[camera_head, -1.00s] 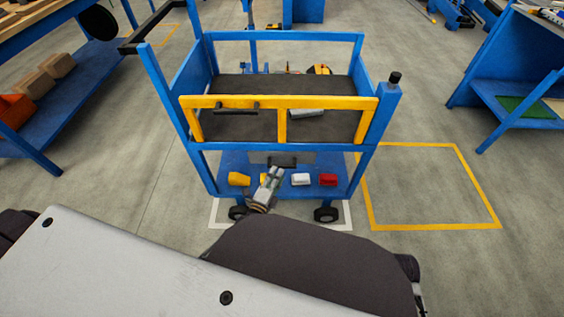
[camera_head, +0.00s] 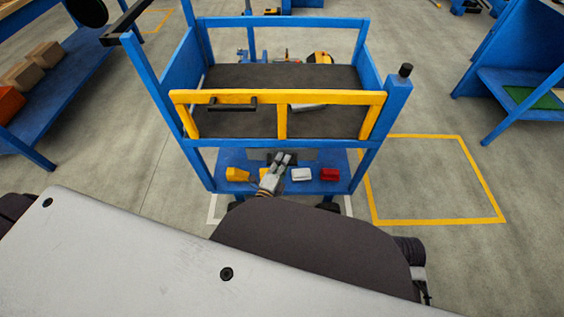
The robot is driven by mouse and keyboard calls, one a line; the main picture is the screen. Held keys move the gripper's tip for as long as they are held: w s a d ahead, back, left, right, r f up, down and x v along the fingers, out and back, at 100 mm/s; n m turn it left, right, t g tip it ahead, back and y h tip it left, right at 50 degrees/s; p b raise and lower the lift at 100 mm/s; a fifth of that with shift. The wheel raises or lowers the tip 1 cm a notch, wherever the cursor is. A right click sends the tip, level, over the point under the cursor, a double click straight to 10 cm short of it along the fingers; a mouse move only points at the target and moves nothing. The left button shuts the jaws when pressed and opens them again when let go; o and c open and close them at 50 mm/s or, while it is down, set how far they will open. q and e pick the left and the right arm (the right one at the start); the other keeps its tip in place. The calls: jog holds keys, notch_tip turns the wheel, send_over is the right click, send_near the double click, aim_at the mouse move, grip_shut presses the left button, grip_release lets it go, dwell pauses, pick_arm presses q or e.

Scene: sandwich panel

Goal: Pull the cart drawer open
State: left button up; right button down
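The blue cart (camera_head: 364,164) stands ahead with a yellow front frame (camera_head: 283,121). My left gripper (camera_head: 280,159) reaches in from below. Its two light fingers look slightly parted at the handle. I cannot tell whether they touch it. My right gripper is out of view.
The lower shelf (camera_head: 222,158) carries a yellow block (camera_head: 237,174), a white one (camera_head: 301,174) and a red one (camera_head: 329,174). Blue benches stand at both sides. Floor inside the yellow outline (camera_head: 435,180) is clear.

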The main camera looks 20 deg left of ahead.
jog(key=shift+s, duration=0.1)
pick_arm(q)
jog(key=shift+c, duration=0.5)
grip_shut()
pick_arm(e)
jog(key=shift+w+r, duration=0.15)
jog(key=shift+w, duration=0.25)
